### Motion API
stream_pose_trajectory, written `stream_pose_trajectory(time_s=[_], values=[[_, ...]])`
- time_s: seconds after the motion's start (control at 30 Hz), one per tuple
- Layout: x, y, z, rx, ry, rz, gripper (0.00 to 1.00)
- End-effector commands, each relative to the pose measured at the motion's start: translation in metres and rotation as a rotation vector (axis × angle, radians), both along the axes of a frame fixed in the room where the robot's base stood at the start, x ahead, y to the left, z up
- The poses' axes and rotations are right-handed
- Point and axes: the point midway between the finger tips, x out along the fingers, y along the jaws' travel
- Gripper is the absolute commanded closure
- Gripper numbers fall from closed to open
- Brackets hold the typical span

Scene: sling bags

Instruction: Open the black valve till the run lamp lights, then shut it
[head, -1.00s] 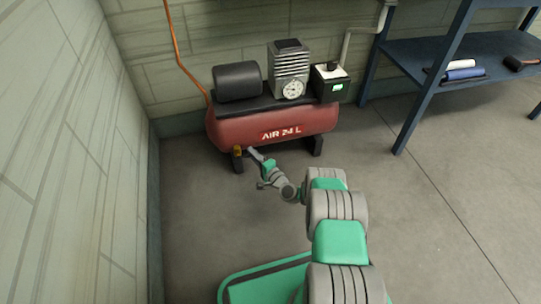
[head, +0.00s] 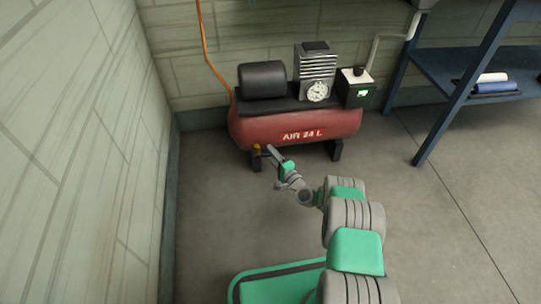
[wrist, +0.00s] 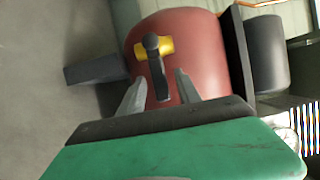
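The valve has a yellow body (wrist: 167,47) and a black lever handle (wrist: 157,75), on the end of the red tank (wrist: 195,30) in the wrist view. In the head view the valve (head: 257,149) is a small yellow spot at the tank's lower left. My gripper (wrist: 160,77) is open, one finger on each side of the black handle in the picture. Gaps show on both sides and nothing is held. In the head view my gripper (head: 271,150) is just right of the valve.
The compressor carries a black cylinder (head: 262,79), a finned grey block (head: 316,65) and a gauge (head: 317,92). A wall (head: 80,170) stands close on the left. A blue shelf (head: 470,80) stands at the right. The floor (head: 430,230) at the front right is clear.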

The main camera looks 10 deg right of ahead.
Motion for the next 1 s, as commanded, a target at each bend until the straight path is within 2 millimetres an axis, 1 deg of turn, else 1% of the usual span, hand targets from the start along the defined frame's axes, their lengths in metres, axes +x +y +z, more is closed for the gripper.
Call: stream_pose_trajectory(time_s=[0.1,0.17,0.27,0.4,0.5,0.57,0.67,1.0], values=[[-0.001,0.0,0.0,0.0,0.0,0.0,0.6],[-0.005,-0.002,0.001,0.0,0.001,0.0,0.6],[-0.021,-0.008,0.003,0.003,0.004,-0.002,0.6],[-0.048,-0.019,0.003,0.002,0.003,-0.001,0.6],[-0.063,-0.025,0.002,0.001,0.001,0.0,0.6],[-0.069,-0.027,0.001,0.001,0.001,0.0,0.6],[-0.072,-0.028,0.0,0.0,0.0,0.002,0.6],[-0.072,-0.028,0.0,0.0,0.0,0.002,0.6]])
